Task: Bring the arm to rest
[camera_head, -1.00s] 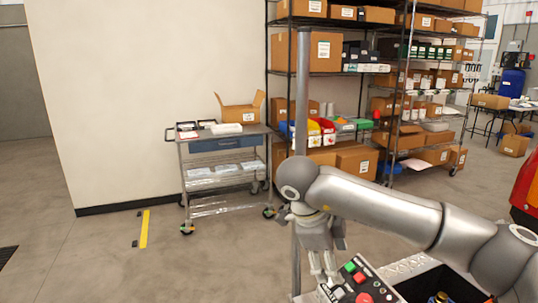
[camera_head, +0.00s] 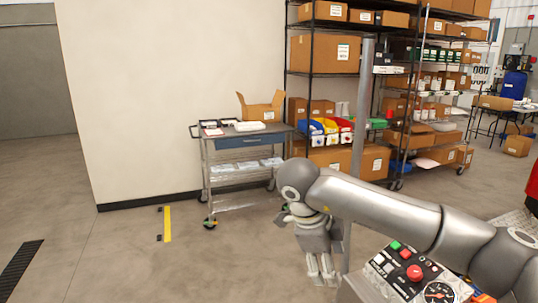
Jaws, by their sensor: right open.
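My right arm comes in from the right edge and reaches across the lower right of the head view. Its gripper (camera_head: 322,270) hangs down at the arm's end, with its fingers pointing at the floor. The gripper is open and empty, and it is to the left of a control panel (camera_head: 408,272) with a red button, a green button and a gauge. Whether the fingers clear the panel's edge is hard to tell. My left gripper is not in view.
A grey post (camera_head: 360,150) stands right behind the arm. A cart (camera_head: 206,165) with trays and an open box stands at the wall. Shelves (camera_head: 287,60) with cardboard boxes fill the back right. The floor at left is open, with a yellow strip (camera_head: 167,224).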

